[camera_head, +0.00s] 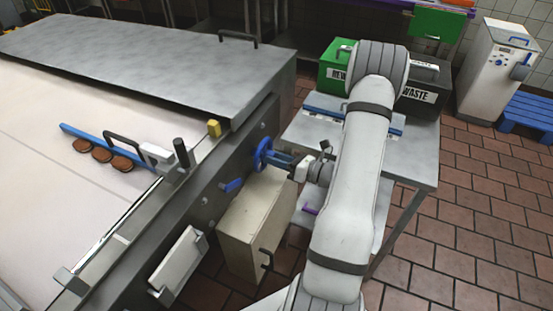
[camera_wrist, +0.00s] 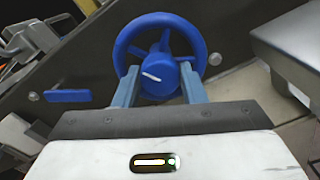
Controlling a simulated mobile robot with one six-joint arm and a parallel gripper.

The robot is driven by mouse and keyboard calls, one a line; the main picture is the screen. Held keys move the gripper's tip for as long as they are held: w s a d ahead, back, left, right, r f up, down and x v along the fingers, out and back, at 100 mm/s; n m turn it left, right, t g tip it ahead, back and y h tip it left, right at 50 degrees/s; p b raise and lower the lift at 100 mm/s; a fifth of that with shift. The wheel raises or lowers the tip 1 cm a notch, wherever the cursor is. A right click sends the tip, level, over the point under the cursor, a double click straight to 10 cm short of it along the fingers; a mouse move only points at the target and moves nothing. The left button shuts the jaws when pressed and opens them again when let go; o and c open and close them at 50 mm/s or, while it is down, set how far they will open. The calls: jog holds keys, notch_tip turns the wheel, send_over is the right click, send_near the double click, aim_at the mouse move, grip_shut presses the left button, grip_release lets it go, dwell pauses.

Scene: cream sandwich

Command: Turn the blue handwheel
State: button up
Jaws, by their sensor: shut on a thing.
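The blue handwheel (camera_head: 262,154) is mounted on the dark side panel of the large metal machine. In the wrist view the handwheel (camera_wrist: 160,22) shows as a round rim with spokes, a hub and a white mark on the hub. My gripper (camera_head: 276,158) reaches it from the right. In the wrist view the two blue-grey fingers of my gripper (camera_wrist: 160,88) stand on either side of the hub, at the lower part of the wheel. The gripper is shut on the handwheel. The exact contact points are partly hidden.
A small blue lever (camera_head: 233,185) sits on the panel left of the wheel. A beige cabinet (camera_head: 250,225) stands just below.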

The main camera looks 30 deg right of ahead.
jog(key=shift+s+a+f, duration=0.1)
jog(key=shift+f, duration=0.05)
jog(key=o, duration=1)
jog(key=v, duration=0.7)
jog(key=shift+s+d, duration=0.25)
jog(key=shift+d, duration=0.05)
